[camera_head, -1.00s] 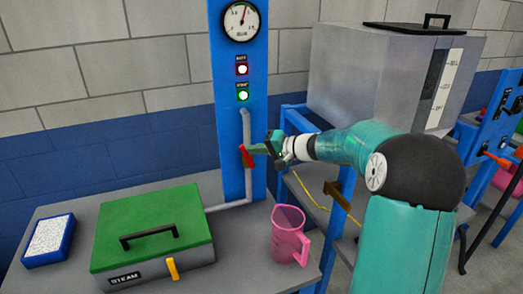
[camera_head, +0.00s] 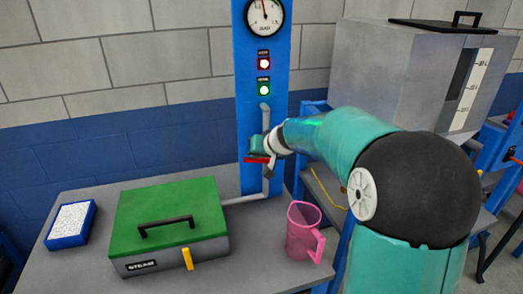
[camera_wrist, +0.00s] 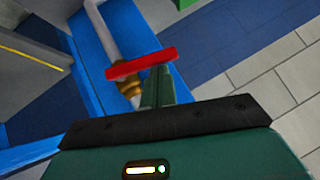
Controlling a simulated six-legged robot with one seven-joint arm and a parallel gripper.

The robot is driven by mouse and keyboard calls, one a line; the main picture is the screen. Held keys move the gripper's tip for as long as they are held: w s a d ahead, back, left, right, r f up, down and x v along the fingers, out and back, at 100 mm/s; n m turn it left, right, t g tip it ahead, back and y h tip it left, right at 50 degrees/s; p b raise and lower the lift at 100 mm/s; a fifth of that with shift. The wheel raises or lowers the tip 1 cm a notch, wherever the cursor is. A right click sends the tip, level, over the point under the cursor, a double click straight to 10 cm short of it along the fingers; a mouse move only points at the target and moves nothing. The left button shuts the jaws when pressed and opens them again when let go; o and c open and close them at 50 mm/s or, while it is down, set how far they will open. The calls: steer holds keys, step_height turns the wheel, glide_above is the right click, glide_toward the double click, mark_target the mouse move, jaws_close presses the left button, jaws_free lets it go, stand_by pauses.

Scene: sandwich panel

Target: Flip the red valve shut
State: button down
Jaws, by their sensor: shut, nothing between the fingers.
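The red valve handle (camera_head: 257,160) lies roughly level across the grey vertical pipe (camera_head: 265,118) on the blue panel. In the wrist view the handle is a red bar (camera_wrist: 140,63) crossing just beyond my fingertips, beside a brass fitting (camera_wrist: 131,87) on the pipe. My gripper (camera_head: 256,146) is shut and empty, right at the handle and slightly above it in the head view. Its green fingers also show in the wrist view (camera_wrist: 157,86). They look very close to the handle; I cannot tell whether they touch it. My wrist hides part of the pipe and handle.
The panel carries a gauge (camera_head: 264,15), a lit red lamp (camera_head: 264,57) and a lit green lamp (camera_head: 264,90). A green-lidded box (camera_head: 168,218), a blue tray (camera_head: 71,225) and a pink jug (camera_head: 303,232) stand on the grey table. A grey tank (camera_head: 395,75) stands right.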

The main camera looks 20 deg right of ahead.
steer(key=shift+a+f, duration=0.6)
steer(key=shift+f, duration=0.05)
steer(key=shift+a+f, duration=0.1)
steer(key=shift+f, duration=0.1)
steer(key=s+r, duration=1.4)
steer(key=r, duration=0.4)
steer(key=shift+r, duration=0.25)
steer(key=shift+s, duration=0.1)
steer(key=s+a+f+n+g+h, duration=0.1)
steer(key=s+a+f, duration=0.1)
steer(key=s+f, duration=0.5)
steer(key=s+a+f+g+h, duration=0.2)
steer(key=s+f, duration=0.6)
steer(key=s, duration=0.6)
steer(key=shift+s+a+n, duration=0.15)
steer(key=shift+s+n, duration=0.25)
